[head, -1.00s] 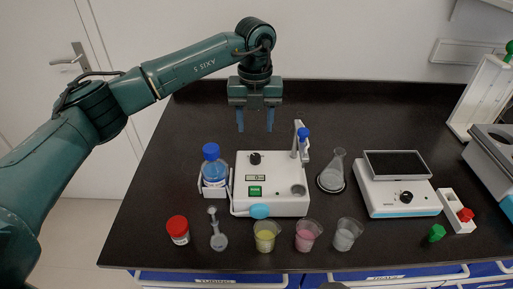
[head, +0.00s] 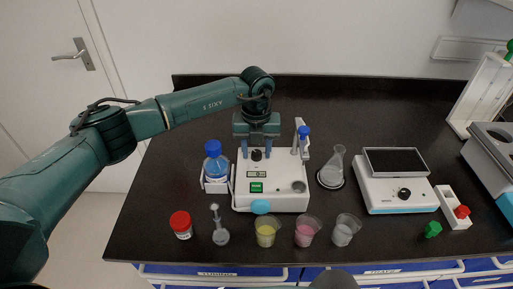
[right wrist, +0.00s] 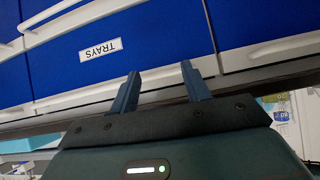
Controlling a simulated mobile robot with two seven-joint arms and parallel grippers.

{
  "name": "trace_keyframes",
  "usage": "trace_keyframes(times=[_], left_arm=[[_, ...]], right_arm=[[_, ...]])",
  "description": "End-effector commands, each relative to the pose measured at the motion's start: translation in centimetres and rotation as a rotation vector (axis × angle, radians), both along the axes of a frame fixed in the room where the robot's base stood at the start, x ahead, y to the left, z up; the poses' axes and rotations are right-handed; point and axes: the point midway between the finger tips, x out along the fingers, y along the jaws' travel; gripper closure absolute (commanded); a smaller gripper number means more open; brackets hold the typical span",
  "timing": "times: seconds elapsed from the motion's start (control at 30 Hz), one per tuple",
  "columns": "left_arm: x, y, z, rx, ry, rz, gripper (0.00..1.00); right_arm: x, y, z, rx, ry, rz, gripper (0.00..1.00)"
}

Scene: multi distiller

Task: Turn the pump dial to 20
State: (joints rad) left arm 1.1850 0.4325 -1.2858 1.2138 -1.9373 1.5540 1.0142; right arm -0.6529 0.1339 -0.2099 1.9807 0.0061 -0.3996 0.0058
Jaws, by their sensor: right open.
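The pump (head: 270,199) is a white box on the black bench, with a black dial (head: 256,155) on its top face. Below the dial are a small display (head: 257,174) and a green switch (head: 257,187). My left gripper (head: 259,156) points down over the pump with its blue fingers apart, one on each side of the dial. I cannot tell whether the fingers touch it. My right gripper (right wrist: 160,90) shows in the right wrist view, open and empty, in front of blue drawers.
A blue-capped bottle (head: 216,165) stands left of the pump and a flask (head: 333,168) right of it. Beakers with yellow (head: 266,232), pink (head: 306,231) and clear (head: 345,231) contents stand in front. A stirrer-like device with a dark plate (head: 396,163) is farther right.

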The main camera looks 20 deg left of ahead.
Motion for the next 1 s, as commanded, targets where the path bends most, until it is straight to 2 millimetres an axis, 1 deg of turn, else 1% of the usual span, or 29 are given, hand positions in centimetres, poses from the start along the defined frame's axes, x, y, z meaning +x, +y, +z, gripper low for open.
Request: trace_keyframes(times=[0.03,0.4,0.47,0.77,1.0], left_arm=[[0.01,-0.01,0.03,0.0,0.0,0.0,0.62],[0.02,0.01,0.06,0.0,0.0,0.0,0.92],[0.02,0.01,0.07,0.0,0.0,0.0,0.96],[0.05,0.01,-0.02,-0.001,-0.001,-0.042,0.96],[0.09,0.06,-0.2,0.0,-0.003,-0.183,0.96]], right_arm=[[0.01,-0.02,0.04,-0.001,-0.001,0.001,0.53],[-0.33,-0.06,-0.03,-0.001,0.004,0.002,0.53],[-0.39,-0.06,-0.06,-0.002,0.006,0.002,0.53],[-0.44,0.0,-0.47,0.0,0.004,0.003,0.53],[-0.06,0.4,-0.79,0.008,-0.02,0.015,0.53]])
